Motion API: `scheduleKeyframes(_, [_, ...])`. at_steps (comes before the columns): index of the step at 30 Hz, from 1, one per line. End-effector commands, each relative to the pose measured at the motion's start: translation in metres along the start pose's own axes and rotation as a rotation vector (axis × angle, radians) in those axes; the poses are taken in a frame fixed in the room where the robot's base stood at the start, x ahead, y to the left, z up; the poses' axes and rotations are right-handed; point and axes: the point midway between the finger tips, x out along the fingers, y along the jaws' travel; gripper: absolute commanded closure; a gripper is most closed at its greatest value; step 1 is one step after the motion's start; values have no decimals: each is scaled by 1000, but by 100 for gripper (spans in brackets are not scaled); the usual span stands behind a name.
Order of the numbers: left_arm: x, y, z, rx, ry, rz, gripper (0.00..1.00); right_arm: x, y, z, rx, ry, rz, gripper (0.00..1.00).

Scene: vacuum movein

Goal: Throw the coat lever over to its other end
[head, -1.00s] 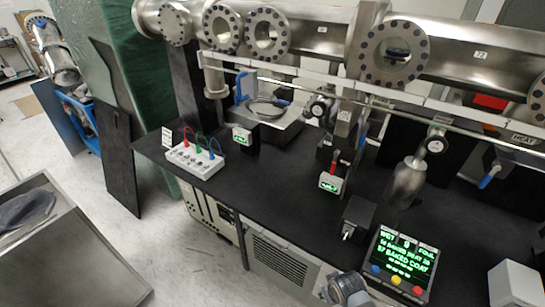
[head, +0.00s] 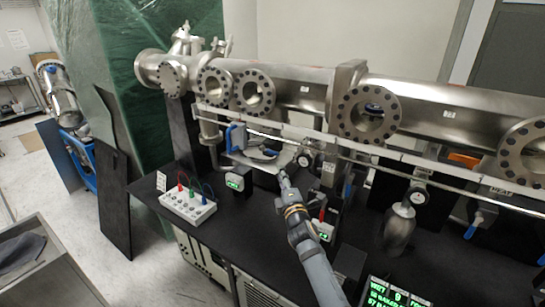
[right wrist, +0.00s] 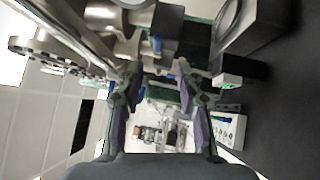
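No readable label marks the coat lever, so I cannot tell for sure which handle it is. A blue upright handle (head: 237,138) stands at the back of the bench, left of centre. Another blue handle (head: 474,225) is at the far right, under a HEAT label. My right gripper (head: 283,178) reaches in over the bench, to the right of the left blue handle and apart from it. In the right wrist view its two fingers (right wrist: 158,95) are spread with nothing held between them. A blue part (right wrist: 156,43) shows beyond them. My left gripper is not in view.
Steel pipework with flanges (head: 368,114) and a long thin rail run above the bench. A white box with coloured leads (head: 188,207) sits at the front left. A gauge (head: 418,197) and steel cylinder (head: 399,228) stand right of my arm. A lit display (head: 390,294) is at the front.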

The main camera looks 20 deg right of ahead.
Motion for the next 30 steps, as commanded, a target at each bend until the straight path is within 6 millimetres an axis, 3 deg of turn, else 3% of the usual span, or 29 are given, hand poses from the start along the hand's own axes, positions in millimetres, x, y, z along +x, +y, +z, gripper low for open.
scheduleKeyframes(7, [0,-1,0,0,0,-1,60,12,3,-1,-15,5,12,64])
scheduleKeyframes(15, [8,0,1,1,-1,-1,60,68,2,-1,-13,4,12,64])
scheduleKeyframes(21, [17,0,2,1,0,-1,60,98,1,-2,-12,4,9,64])
scheduleKeyframes(30, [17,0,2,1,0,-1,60,106,3,-1,-11,4,9,64])
